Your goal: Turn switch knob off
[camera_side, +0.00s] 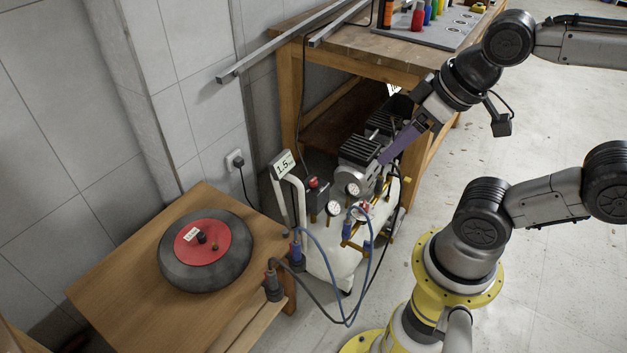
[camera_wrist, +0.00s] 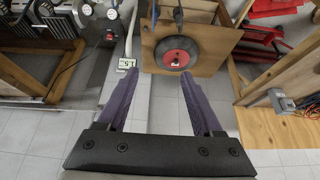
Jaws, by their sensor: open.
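The white air compressor (camera_side: 338,262) stands on the floor between the small wooden table and the workbench. A small red knob (camera_side: 312,182) sits on top of its black switch box (camera_side: 318,200). In the wrist view, a small red spot that looks like this knob (camera_wrist: 110,36) is at the upper left, outside my fingers. My gripper (camera_side: 385,160), with purple fingers, is above the compressor's motor, to the right of the knob and apart from it. In the wrist view my gripper (camera_wrist: 159,73) is open, with nothing between the fingers. The knob's setting is too small to read.
A black round reel with a red centre (camera_side: 222,240) lies on the small wooden table (camera_side: 125,275). Blue and black hoses (camera_side: 335,300) loop in front of the compressor. A white handle (camera_side: 301,205) rises beside the switch box. The wooden workbench (camera_side: 425,70) stands behind.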

